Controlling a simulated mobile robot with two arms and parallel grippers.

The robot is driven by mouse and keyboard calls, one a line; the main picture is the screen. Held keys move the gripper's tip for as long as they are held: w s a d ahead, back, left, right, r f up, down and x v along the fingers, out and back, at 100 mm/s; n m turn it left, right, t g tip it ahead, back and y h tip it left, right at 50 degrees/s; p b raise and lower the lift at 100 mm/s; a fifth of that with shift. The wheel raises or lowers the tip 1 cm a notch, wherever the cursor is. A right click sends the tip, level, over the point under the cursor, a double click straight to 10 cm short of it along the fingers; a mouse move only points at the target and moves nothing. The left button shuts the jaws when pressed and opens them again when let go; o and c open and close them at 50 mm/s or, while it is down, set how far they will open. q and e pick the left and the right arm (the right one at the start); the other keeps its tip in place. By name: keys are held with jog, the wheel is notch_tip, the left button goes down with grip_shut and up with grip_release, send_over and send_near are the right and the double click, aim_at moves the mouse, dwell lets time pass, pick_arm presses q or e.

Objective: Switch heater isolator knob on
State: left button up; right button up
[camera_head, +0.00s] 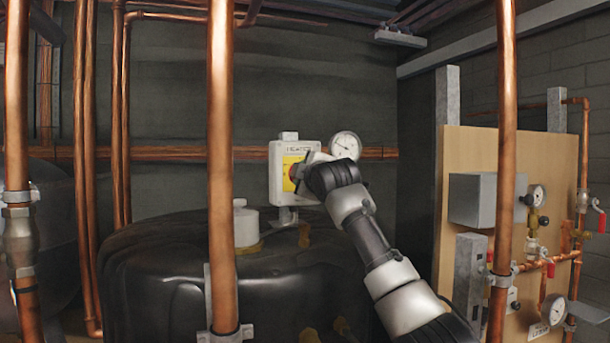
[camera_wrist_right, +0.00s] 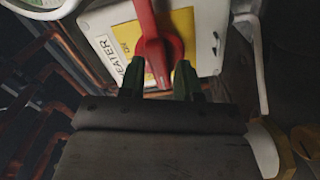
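The heater isolator is a pale box (camera_head: 282,162) with a yellow plate, on the far side of the dark tank. Its red knob (camera_head: 294,172) is partly hidden by my right gripper (camera_head: 311,164) in the head view. In the right wrist view the red knob (camera_wrist_right: 157,55) points down across the yellow plate, beside the "HEATER" label (camera_wrist_right: 112,58). The two green fingertips of my right gripper (camera_wrist_right: 160,80) stand apart, one on each side of the knob's lower end. I cannot tell whether they press on it. My left gripper is not in view.
A black rounded tank (camera_head: 160,285) stands below the box. Copper pipes (camera_head: 221,120) and (camera_head: 505,130) run vertically in front. A round gauge (camera_head: 345,146) is just right of the box. A wooden panel (camera_head: 470,150) with valves stands at the right.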

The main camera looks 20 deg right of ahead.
grip_shut()
jog(key=shift+m, duration=0.4)
jog(key=m, duration=1.3)
jog(key=shift+m, duration=0.3)
dwell(0.4)
jog(key=shift+o, duration=2)
grip_release()
jog(key=shift+d, duration=0.1)
jog(key=shift+r, duration=0.1)
jog(key=shift+s, duration=0.1)
